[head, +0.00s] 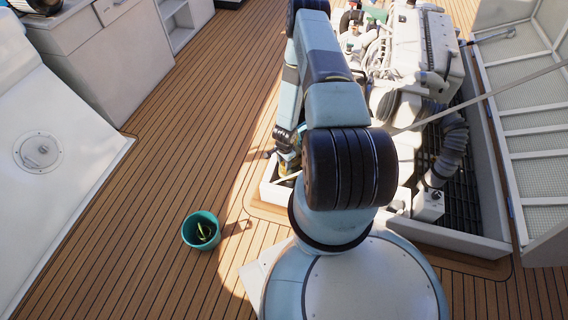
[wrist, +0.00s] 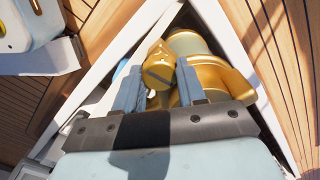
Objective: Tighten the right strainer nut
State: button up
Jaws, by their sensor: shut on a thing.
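In the wrist view my gripper (wrist: 159,72) has its two blue-grey fingers on either side of a brass nut (wrist: 158,68), with a slotted round face showing between them. The jaws are shut on this nut. The larger brass strainer body (wrist: 215,78) lies behind it and to the right, in a corner of the white-edged hatch. The front part of the fingers hides some of the brass below the nut.
White hatch edging (wrist: 95,75) runs close on both sides of my gripper. In the head view the engine (head: 420,45) fills the hatch, and the raised lid (head: 525,110) stands at right. A teal bucket (head: 187,231) with something yellow-green inside stands on the otherwise clear deck.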

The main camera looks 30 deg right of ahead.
jog(key=shift+a+m, duration=0.1)
jog(key=shift+m, duration=1)
jog(key=o, duration=1.1)
jog(key=shift+c, duration=0.2)
notch_tip(320, 180, up, 14)
jog(key=shift+f, duration=0.15)
